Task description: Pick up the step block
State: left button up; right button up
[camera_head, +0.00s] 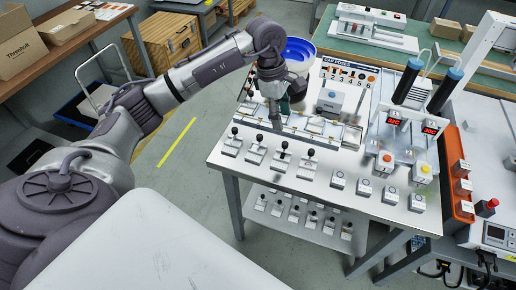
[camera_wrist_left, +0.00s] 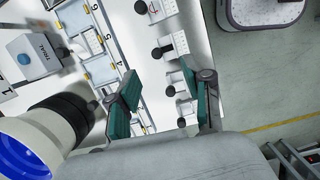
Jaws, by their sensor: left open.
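Small pale blocks with black ball knobs (camera_head: 256,154) stand in a row near the front left of the steel table (camera_head: 330,195). I cannot tell by shape which one is the step block. My left gripper (camera_head: 272,108) is over the far left part of the table, near the rail fixture (camera_head: 312,127). In the wrist view the left gripper (camera_wrist_left: 168,90) is open and its green-padded fingers are apart. Knobbed blocks (camera_wrist_left: 178,46) show beyond and between the fingers, and nothing is clearly held. My right gripper is out of view.
Two blue-capped cylinders (camera_head: 408,82) rise at the right. Circle-marked blocks (camera_head: 364,188) line the front right. A lower shelf (camera_head: 320,232) holds more knobbed blocks.

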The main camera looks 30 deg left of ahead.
pick_arm(q)
jog(key=a+r+y, duration=0.1)
jog(key=a+y, duration=0.2)
jog(key=a, duration=0.3)
send_over(260, 136)
jog(key=shift+g, duration=0.3)
notch_tip(260, 136, down, 7)
jog(key=shift+p, duration=0.3)
jog(key=shift+f+p, duration=0.55)
jog(key=shift+f, duration=2.35)
grip_shut()
